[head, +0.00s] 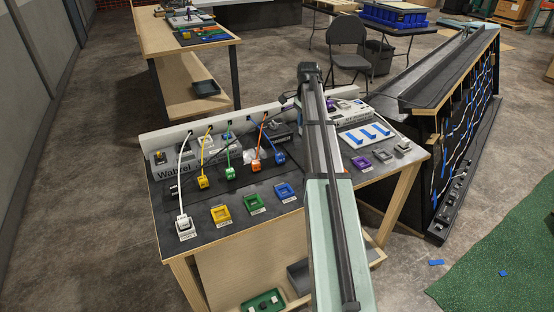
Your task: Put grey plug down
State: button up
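A pale grey-white plug (183,223) on a white cable sits at the front left corner of the console table (235,237), in the front row, above a small label. Whether it is fully seated in a holder cannot be told. A grey block-like piece (402,144) lies at the right end of the table; whether it is a plug or an empty holder is unclear. My arm crosses the middle of the table. My gripper's fingers cannot be made out, so what they hold is not shown.
Yellow (204,181), green (230,175), orange (256,165) and blue (279,158) plugs stand behind. Yellow (221,213), green (252,204), blue (285,191) and purple (360,162) holders line the front. A white panel with blue strips (352,140) lies right of my arm.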

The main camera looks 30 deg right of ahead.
jog(key=shift+f, duration=4.7)
jog(key=shift+f, duration=0.1)
jog(key=o, duration=1)
jog(key=shift+o, duration=0.2)
notch_tip(320, 180, up, 12)
jog(key=shift+r, duration=0.15)
